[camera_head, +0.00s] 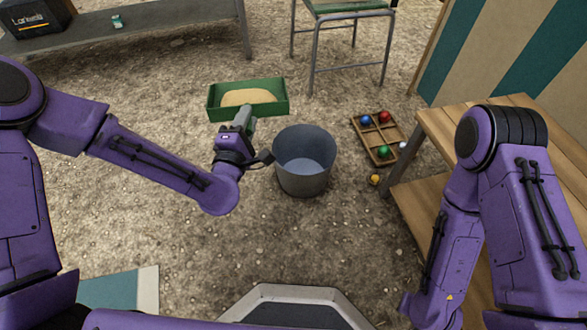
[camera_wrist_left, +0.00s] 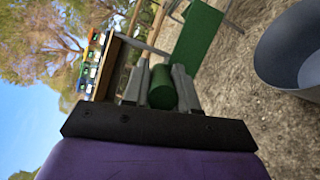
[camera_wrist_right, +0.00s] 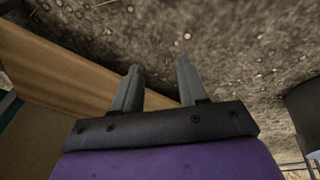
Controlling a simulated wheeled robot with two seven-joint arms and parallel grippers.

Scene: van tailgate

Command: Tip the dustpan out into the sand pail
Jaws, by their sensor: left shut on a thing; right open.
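The green dustpan (camera_head: 279,106) holds a mound of pale sand (camera_head: 248,97) and looks about level in the head view. My left gripper (camera_head: 245,117) is shut on its green handle, which shows between the fingers in the left wrist view (camera_wrist_left: 161,88). The grey sand pail (camera_head: 304,183) stands upright on the ground, just right of the left gripper and nearer to me than the pan. The part of its inside that I see looks bare. My right gripper (camera_wrist_right: 158,85) is open and empty in the right wrist view; the head view does not show its fingers.
A wooden tray of coloured balls (camera_head: 379,138) lies right of the pail, with a yellow ball (camera_head: 375,180) by it. A wooden table (camera_head: 520,101) stands at the right. A metal-framed chair (camera_head: 345,12) and a grey bench (camera_head: 150,27) stand behind. Ground left of the pail is clear.

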